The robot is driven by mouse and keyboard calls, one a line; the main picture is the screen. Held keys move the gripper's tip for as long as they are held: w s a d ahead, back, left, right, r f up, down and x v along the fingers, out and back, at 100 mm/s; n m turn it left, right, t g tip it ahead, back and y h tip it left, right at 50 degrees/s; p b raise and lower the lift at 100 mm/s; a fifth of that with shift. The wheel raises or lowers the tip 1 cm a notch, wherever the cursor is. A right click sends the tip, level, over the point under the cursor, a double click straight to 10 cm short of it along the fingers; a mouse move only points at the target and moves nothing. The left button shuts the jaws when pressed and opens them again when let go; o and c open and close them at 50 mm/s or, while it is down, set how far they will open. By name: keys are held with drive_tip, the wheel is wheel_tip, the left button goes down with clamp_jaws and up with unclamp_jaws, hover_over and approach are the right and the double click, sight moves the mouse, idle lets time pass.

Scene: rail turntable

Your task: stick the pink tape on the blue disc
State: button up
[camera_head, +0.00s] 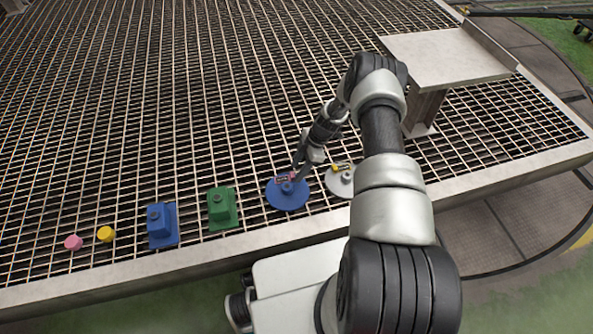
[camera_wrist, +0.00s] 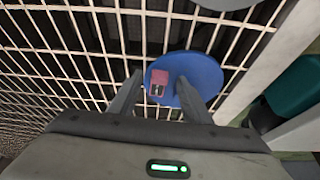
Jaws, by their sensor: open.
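The blue disc (camera_head: 287,197) lies flat on the metal grating near its front edge, with a raised knob in its middle. In the wrist view the blue disc (camera_wrist: 205,72) is partly hidden behind my right-hand finger. The pink tape (camera_wrist: 159,83), a small pink square with a dark and white mark, shows over the disc's left edge. It also shows at the disc's far side in the head view (camera_head: 293,175). My gripper (camera_head: 298,176) is just above the disc. In the wrist view my gripper (camera_wrist: 158,80) is open, with its fingers either side of the tape.
A pale disc (camera_head: 338,186) with a yellow piece stands right of the blue disc. To the left are a green block (camera_head: 222,209), a blue block (camera_head: 162,226), a yellow piece (camera_head: 105,234) and a pink piece (camera_head: 73,242). A raised plate (camera_head: 445,58) stands at the back right.

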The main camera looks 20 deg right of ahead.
drive_tip(key=p+v, duration=0.3)
drive_tip(key=v, duration=1.2)
drive_tip(key=shift+r, duration=0.3)
